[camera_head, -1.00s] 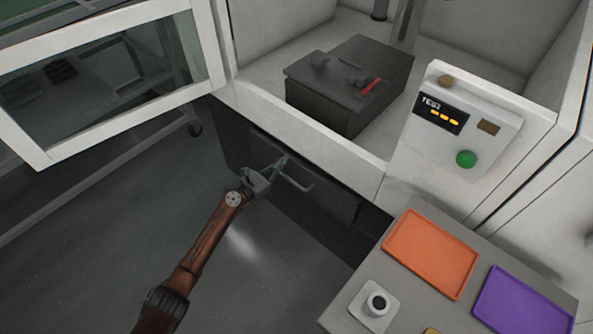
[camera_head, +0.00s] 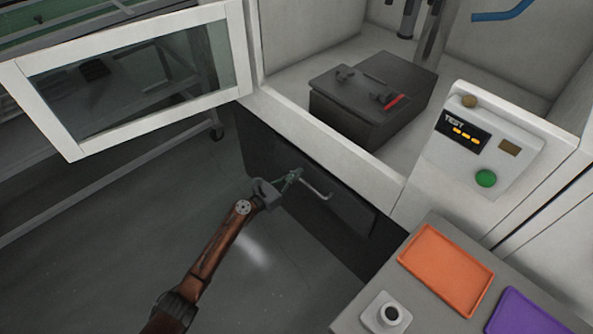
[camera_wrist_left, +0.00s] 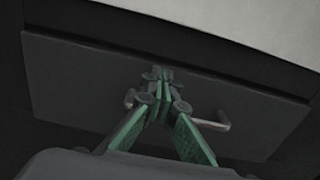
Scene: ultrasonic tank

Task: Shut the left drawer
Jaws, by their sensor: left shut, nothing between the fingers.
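The drawer (camera_head: 350,212) is a dark grey front panel in the dark lower part of the white cabinet. Its bar handle (camera_head: 322,192) sticks out from the front. My left gripper (camera_head: 293,175) is shut and empty, with its fingertips at the drawer front near the handle's left end. In the left wrist view the green-padded fingers (camera_wrist_left: 161,76) meet at the panel (camera_wrist_left: 75,72) and cover the middle of the handle (camera_wrist_left: 213,124). The panel looks nearly flush with the cabinet; any small gap is hard to tell. My right gripper is out of view.
An open glazed door (camera_head: 135,80) hangs at the upper left. A dark box (camera_head: 365,100) sits inside the cabinet above the drawer. A grey table with an orange tray (camera_head: 446,268) and a purple tray (camera_head: 525,315) stands at lower right. The floor at left is clear.

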